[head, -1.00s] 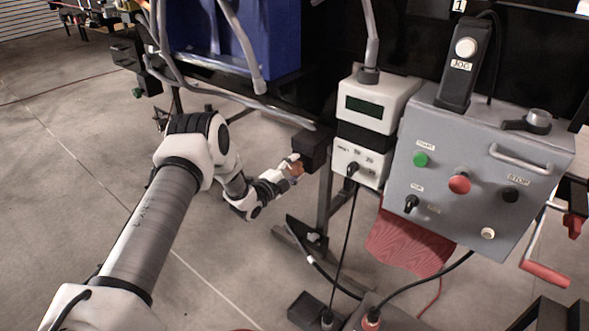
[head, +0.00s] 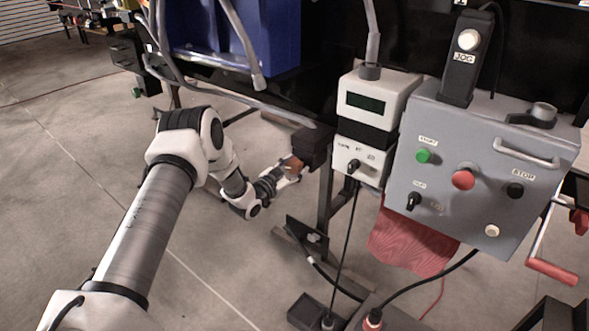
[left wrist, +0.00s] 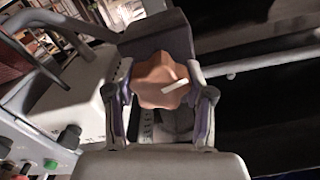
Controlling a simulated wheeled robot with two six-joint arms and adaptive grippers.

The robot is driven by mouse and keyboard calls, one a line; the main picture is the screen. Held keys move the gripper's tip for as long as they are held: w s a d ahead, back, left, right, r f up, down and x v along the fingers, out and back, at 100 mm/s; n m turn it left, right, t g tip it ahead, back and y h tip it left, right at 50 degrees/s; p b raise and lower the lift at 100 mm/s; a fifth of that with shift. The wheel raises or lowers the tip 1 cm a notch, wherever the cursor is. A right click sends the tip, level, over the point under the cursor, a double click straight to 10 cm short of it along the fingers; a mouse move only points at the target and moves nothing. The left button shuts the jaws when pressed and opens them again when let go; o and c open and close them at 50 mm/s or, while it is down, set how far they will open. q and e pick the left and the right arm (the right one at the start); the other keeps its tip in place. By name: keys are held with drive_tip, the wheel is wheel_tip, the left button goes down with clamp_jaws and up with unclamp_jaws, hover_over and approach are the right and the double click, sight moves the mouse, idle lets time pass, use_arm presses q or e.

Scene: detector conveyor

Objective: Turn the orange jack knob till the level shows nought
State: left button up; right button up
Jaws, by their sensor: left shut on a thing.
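The orange jack knob (left wrist: 160,80) is star-shaped with a white mark, and fills the middle of the left wrist view. In the head view the knob (head: 295,163) is small and partly hidden beside a dark block. My left gripper (head: 290,172) reaches it from the left and below. In the left wrist view my left gripper (left wrist: 162,92) has one finger on each side of the knob and is shut on it. The white mark slants up to the right. I cannot make out a level in either view. My right gripper is not in view.
A grey control box (head: 470,170) with buttons and a handle stands at the right. A white display unit (head: 375,105) with a dark screen is beside it. Cables hang below. A blue bin (head: 235,35) is behind, and open floor lies left.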

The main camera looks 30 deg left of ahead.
use_arm(q)
drive_tip(key=n+b, duration=0.1)
drive_tip(key=n, duration=0.2)
drive_tip(key=shift+f+n, duration=0.1)
drive_tip(key=shift+n, duration=0.3)
drive_tip(key=n+b, duration=0.1)
drive_tip(key=n, duration=0.2)
drive_tip(key=shift+n, duration=0.3)
drive_tip(key=n+b, duration=0.1)
drive_tip(key=n, duration=0.2)
drive_tip(key=shift+n+b, duration=0.55)
drive_tip(key=shift+n, duration=0.95)
drive_tip(key=o, duration=1.2)
